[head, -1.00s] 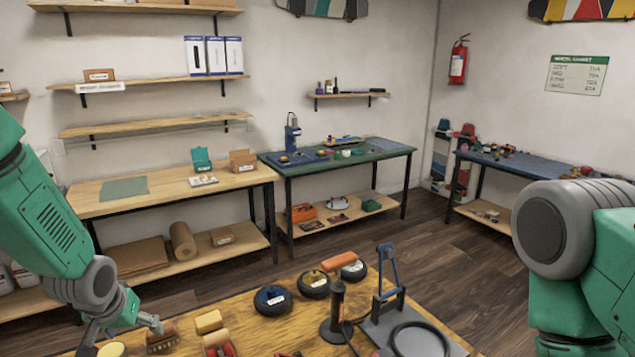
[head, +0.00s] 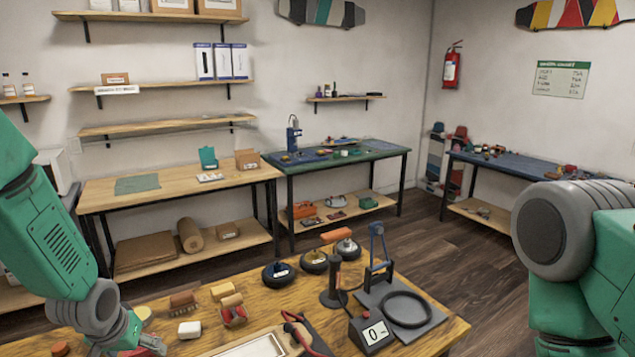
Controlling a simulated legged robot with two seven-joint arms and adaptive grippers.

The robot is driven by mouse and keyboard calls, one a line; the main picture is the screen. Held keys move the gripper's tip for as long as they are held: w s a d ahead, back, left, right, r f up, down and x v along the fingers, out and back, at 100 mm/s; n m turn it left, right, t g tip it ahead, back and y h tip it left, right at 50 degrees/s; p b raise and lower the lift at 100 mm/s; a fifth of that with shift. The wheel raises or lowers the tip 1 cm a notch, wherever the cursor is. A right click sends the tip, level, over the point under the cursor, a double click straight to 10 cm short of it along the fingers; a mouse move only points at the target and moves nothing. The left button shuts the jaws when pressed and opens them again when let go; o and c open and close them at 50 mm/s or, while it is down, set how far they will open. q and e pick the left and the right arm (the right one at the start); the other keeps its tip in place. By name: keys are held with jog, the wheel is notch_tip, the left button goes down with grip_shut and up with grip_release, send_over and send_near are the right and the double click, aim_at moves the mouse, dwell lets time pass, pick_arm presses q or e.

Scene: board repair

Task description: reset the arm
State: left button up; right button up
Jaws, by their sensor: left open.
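My left arm comes in from the left edge, green with grey joints. Its gripper (head: 142,346) hangs low at the bottom left, over the near left part of the wooden workbench (head: 440,334). The gripper is open, and I see nothing held in it; its tips are partly cut off by the picture's edge. My right arm's green and grey links stand at the right edge. My right gripper is out of the picture.
Floor is clear beyond.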

pick_arm(q)
jog(key=s+d+f+g, duration=0.1)
jog(key=s+d+f, duration=0.1)
jog(key=s+f, duration=0.45)
jog(key=s+d+f+g, duration=0.1)
jog(key=s+d+f, duration=0.25)
jog(key=s, duration=0.55)
jog(key=s+d+f+m+g, duration=0.1)
jog(key=s+f+g, duration=0.25)
jog(key=s, duration=1.55)
jog(key=w+d+f+m+t+b, duration=0.1)
jog(key=w+f+b, duration=0.2)
jog(key=f+b, duration=0.8)
jog(key=shift+w+f+t+h+b, duration=0.3)
jog(key=shift+f+t, duration=0.05)
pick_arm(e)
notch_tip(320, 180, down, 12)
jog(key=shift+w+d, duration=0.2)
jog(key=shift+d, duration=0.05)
pick_arm(q)
jog(key=shift+d, duration=0.1)
